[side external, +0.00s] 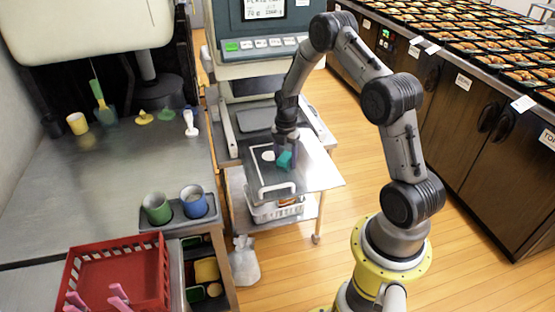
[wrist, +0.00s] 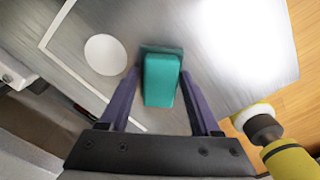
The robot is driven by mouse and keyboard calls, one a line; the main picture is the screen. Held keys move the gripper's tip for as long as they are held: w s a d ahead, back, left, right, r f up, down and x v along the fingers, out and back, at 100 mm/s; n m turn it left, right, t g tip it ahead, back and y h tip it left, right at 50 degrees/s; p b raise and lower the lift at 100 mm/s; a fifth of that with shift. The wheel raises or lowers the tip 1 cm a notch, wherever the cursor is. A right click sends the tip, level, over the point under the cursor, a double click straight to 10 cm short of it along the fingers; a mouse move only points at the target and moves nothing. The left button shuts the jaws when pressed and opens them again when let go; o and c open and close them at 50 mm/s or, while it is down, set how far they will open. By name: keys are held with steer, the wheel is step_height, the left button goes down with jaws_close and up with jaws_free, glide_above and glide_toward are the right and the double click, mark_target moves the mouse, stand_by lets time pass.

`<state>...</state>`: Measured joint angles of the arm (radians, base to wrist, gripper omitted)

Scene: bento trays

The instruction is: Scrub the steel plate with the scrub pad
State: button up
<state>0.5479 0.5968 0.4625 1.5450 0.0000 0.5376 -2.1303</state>
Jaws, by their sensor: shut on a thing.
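The scrub pad is a teal block (wrist: 161,80) between the two purple fingers of my gripper (wrist: 160,85) in the wrist view. It also shows in the side external view (side external: 285,159) under my gripper (side external: 286,143). My gripper is shut on the pad. The steel plate (wrist: 195,25) is a flat brushed surface under the pad, with a white outline and a white round spot (wrist: 105,54) left of the pad. In the side external view the plate (side external: 318,172) lies on the cart. I cannot tell whether the pad touches it.
A weighing machine (side external: 265,45) stands behind the cart. A white basket (side external: 270,211) sits on the cart's lower shelf. The left counter (side external: 130,190) holds a green cup (side external: 157,208), a blue cup (side external: 194,201) and a red crate (side external: 120,262). Meal trays (side external: 480,35) fill the right counter.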

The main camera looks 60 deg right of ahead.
steer(key=shift+s+d, duration=0.3)
steer(key=shift+s, duration=0.1)
steer(key=shift+d+r, duration=0.1)
steer(key=shift+r, duration=3.9)
